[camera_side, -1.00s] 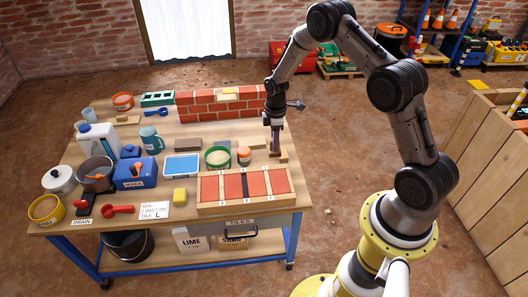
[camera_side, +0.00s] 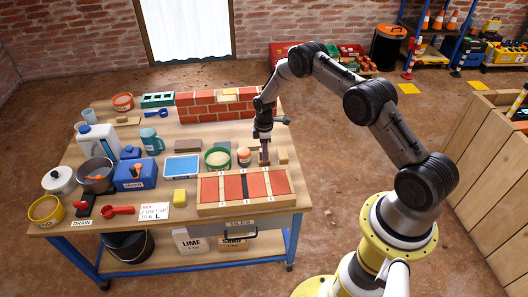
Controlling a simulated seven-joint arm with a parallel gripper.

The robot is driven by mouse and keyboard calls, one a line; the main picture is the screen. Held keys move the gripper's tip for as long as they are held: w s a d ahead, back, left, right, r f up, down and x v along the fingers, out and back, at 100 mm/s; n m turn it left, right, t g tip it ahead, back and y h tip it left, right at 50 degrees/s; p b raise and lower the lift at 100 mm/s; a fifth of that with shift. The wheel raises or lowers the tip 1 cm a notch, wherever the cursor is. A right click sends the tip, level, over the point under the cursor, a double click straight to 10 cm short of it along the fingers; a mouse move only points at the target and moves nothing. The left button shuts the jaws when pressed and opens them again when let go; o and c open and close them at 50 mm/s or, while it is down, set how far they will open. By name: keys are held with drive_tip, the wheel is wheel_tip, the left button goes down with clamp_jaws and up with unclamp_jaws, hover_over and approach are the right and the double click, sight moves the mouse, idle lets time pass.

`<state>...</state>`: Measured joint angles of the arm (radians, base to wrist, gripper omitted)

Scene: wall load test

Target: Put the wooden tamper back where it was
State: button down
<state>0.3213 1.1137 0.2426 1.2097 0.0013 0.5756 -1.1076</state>
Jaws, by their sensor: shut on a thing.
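My gripper (camera_side: 264,141) points down over the right end of the workbench, behind the tray of red tiles. It is shut on the wooden tamper (camera_side: 264,156), a small brown piece that shows below the fingers. The tamper looks upright, with its lower end at or just above the bench top; I cannot tell whether it touches. The fingers hide its upper part. A small light wooden block (camera_side: 283,156) stands just to its right.
An orange-and-white jar (camera_side: 244,156) and a green-rimmed bowl (camera_side: 217,157) stand close on the left. The tile tray (camera_side: 245,207) lies in front, the brick wall (camera_side: 205,112) behind. The workbench (camera_side: 75,215) is crowded on its left side.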

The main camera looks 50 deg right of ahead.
drive_tip(key=shift+f, duration=0.1)
drive_tip(key=c, duration=0.6)
unclamp_jaws()
drive_tip(key=shift+o, duration=0.2)
